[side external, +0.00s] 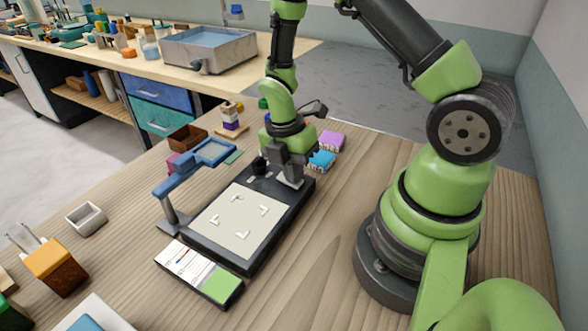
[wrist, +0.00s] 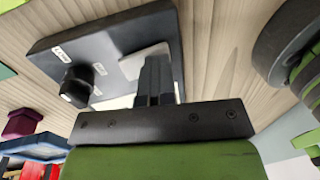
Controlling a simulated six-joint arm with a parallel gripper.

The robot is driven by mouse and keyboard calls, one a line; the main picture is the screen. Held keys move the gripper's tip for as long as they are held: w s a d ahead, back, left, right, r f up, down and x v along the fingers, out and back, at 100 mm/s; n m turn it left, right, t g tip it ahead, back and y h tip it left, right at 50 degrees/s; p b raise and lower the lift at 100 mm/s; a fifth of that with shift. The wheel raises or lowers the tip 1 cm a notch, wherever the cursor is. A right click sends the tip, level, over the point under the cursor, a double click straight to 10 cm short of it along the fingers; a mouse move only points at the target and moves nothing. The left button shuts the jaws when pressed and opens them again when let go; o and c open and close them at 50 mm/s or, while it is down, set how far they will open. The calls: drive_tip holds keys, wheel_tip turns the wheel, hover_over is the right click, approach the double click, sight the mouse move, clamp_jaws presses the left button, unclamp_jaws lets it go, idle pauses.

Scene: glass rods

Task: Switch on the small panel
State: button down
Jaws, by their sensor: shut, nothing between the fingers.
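The small panel is a dark, flat box (side external: 244,258) with a pale top plate (side external: 232,222) bearing several white corner marks. I cannot tell whether the plate is lit. A black knob (side external: 259,165) stands on the panel's far end; it also shows in the wrist view (wrist: 76,83) with small white labels beside it. My gripper (side external: 291,181) points down over the far right corner of the panel. Its fingers (wrist: 157,62) are shut and empty, beside a light grey patch (wrist: 132,66) on the panel. Whether the fingertips touch that patch is hard to tell.
A blue magnifier arm (side external: 192,167) stands along the panel's left side. A card with a green patch (side external: 216,286) lies at its front edge. Purple and blue blocks (side external: 322,160) sit behind my gripper. A small grey tray (side external: 86,218) is at left. Wood right of the panel is clear.

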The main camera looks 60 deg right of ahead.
drive_tip(key=shift+w+r, duration=0.15)
drive_tip(key=shift+w, duration=0.6)
wheel_tip(320, 180, up, 14)
drive_tip(key=w, duration=0.2)
drive_tip(key=shift+s+d, duration=0.25)
drive_tip(key=shift+s, duration=0.4)
